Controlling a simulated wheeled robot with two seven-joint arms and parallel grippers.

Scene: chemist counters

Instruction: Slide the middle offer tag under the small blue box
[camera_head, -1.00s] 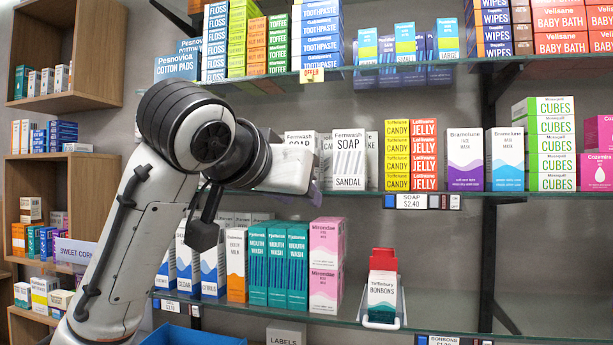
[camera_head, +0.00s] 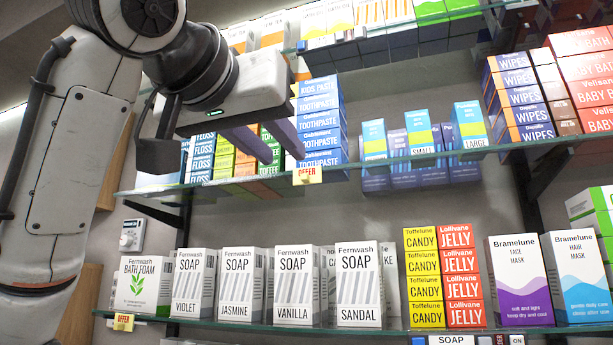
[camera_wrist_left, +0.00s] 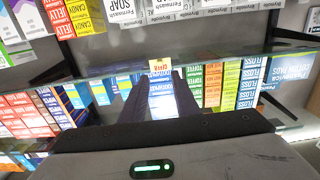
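The offer tag (camera_head: 307,175) is small and yellow with red print. It sits on the front edge of the middle shelf, below the blue toothpaste boxes. It also shows in the left wrist view (camera_wrist_left: 160,65), where the picture is upside down. The small blue box (camera_head: 421,133), blue with a green band and marked SMALL, stands right of the tag on the same shelf. My left gripper (camera_head: 283,157) is just left of the tag in the head view. Its two dark fingers are apart with nothing held, and the tag shows beyond the gap between them (camera_wrist_left: 160,100). My right gripper is out of view.
Toothpaste boxes (camera_head: 320,125) stand behind the tag. Similar blue boxes flank the small one, including one marked LARGE (camera_head: 468,122). The upper shelf (camera_head: 400,28) overhangs.

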